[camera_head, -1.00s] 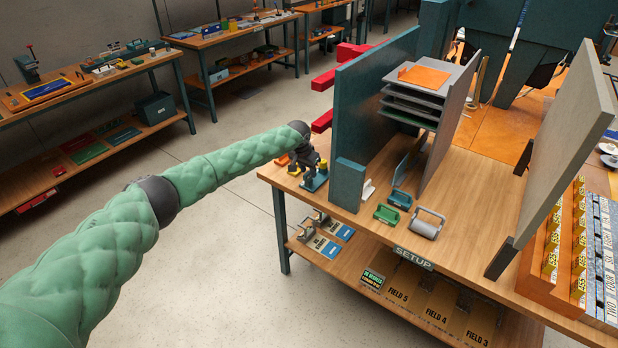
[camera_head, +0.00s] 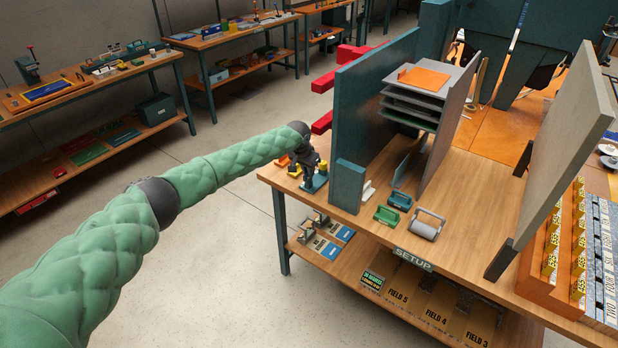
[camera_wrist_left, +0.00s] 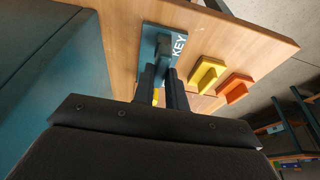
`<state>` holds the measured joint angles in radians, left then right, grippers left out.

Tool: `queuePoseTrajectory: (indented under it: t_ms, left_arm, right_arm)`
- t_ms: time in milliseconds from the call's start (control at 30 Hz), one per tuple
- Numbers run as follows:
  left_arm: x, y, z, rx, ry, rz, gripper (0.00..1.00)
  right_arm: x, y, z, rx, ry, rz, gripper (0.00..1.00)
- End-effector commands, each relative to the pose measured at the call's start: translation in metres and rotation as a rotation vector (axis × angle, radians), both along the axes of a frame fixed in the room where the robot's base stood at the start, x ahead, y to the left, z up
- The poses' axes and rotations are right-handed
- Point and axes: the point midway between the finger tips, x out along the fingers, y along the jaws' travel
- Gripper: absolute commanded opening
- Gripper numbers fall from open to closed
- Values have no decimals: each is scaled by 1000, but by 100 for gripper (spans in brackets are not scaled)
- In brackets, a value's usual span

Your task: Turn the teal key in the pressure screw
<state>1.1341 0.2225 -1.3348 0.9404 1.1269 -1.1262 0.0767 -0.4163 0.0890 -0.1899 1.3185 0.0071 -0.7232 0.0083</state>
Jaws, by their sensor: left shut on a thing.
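My left gripper (camera_head: 312,178) is at the left end of the workbench, above a small teal-blue plate (camera_head: 319,184). In the left wrist view the fingers (camera_wrist_left: 164,78) are close together over that plate (camera_wrist_left: 151,38), which carries the word KEY. The gripper is shut on the key, which is mostly hidden by the fingers. A dark upright part (camera_wrist_left: 176,43) shows just beyond the fingertips on the plate. A bit of yellow shows between the fingers. I cannot make out the pressure screw. My right gripper is not in view.
A yellow block (camera_wrist_left: 207,74) and an orange block (camera_wrist_left: 235,88) stand beside the plate. A tall teal panel (camera_head: 372,95) rises to the right of the gripper. A green clamp-like piece (camera_head: 386,214) and a roller (camera_head: 427,224) lie near the bench's front edge.

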Motion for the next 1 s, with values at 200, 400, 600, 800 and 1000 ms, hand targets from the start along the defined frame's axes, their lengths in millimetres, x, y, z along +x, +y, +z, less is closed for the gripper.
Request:
queuePoseTrajectory:
  t_ms: [200,400,600,800,1000]
  left_arm:
    - [0,0,3,-1,1,0,0]
    - [0,0,6,-1,1,0,0]
    - [0,0,8,0,0,0,0]
    - [0,0,9,-1,-1,0,0]
    - [0,0,16,-1,-1,0,0]
  right_arm:
    - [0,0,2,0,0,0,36]
    - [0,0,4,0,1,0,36]
    - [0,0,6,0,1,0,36]
    - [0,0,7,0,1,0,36]
    - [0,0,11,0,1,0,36]
